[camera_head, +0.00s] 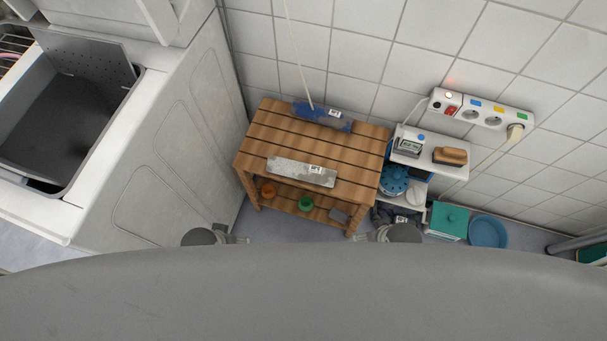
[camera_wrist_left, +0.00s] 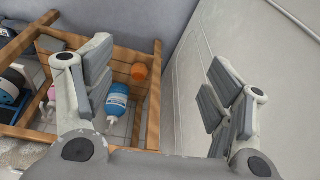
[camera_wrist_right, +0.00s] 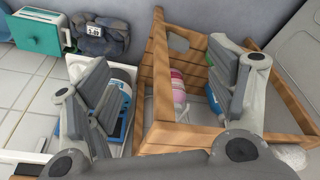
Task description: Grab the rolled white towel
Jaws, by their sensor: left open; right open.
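A pale, speckled, elongated item (camera_head: 301,172) with a small label lies along the near edge of the slatted wooden table (camera_head: 262,138); it looks like the rolled white towel, though I cannot be sure. A whitish rounded piece (camera_wrist_right: 291,156) shows at the lower right of the right wrist view; I cannot tell whether it is the same item. My left gripper (camera_head: 239,239) is open and empty, in front of the table's left end; it also shows in the left wrist view (camera_wrist_left: 162,85). My right gripper (camera_head: 363,239) is open and empty in front of the table's right end.
A blue labelled item (camera_head: 322,117) lies at the table's back. The lower shelf holds an orange item (camera_head: 268,191) and a green one (camera_head: 305,204). A white washing machine (camera_head: 172,150) stands left. A teal box (camera_head: 449,220) and blue basin (camera_head: 488,232) are right.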

